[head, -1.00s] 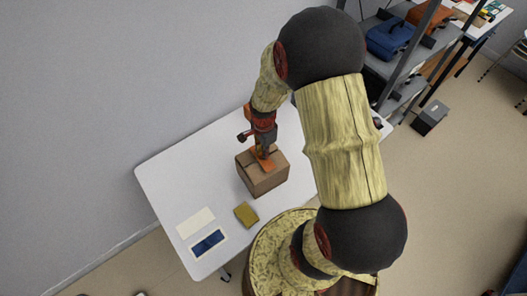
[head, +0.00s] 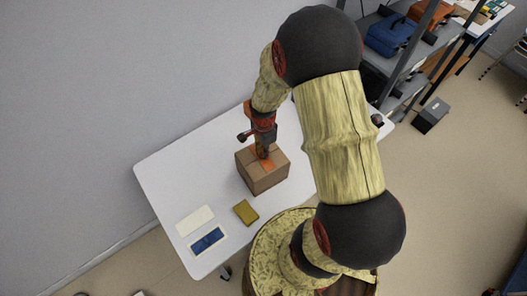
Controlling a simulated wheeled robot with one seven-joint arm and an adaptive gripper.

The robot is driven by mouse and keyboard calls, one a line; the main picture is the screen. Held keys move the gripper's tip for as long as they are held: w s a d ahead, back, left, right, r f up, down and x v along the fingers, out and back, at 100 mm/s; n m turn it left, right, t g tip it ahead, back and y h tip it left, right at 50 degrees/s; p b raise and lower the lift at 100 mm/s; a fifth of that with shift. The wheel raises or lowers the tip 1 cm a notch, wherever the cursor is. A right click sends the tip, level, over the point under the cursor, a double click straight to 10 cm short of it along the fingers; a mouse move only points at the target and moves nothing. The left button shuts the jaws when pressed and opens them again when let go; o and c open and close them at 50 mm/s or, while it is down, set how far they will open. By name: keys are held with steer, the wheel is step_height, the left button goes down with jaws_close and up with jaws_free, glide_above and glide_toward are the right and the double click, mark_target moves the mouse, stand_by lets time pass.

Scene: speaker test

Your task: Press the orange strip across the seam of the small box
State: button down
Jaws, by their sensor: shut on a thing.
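The small box (head: 262,181) is brown cardboard and stands on the white table. The orange strip (head: 267,164) shows as an orange patch at the box's top face, partly hidden by my gripper. My gripper (head: 263,154) points down over the box top, shut on the orange strip. The strip looks to be at or very close to the box top; whether it touches all along is too small to tell. The seam is hard to make out under the strip and gripper.
On the white table (head: 165,166), a mustard-yellow block (head: 246,212), a cream sheet (head: 195,220) and a blue panel with a pale border (head: 207,241) lie at the front left. A grey shelf rack with a blue case (head: 388,37) stands behind at the right.

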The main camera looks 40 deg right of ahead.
steer(key=c, duration=1.9)
jaws_free()
steer(key=shift+r+p, duration=2.9)
steer(key=shift+r, duration=1.15)
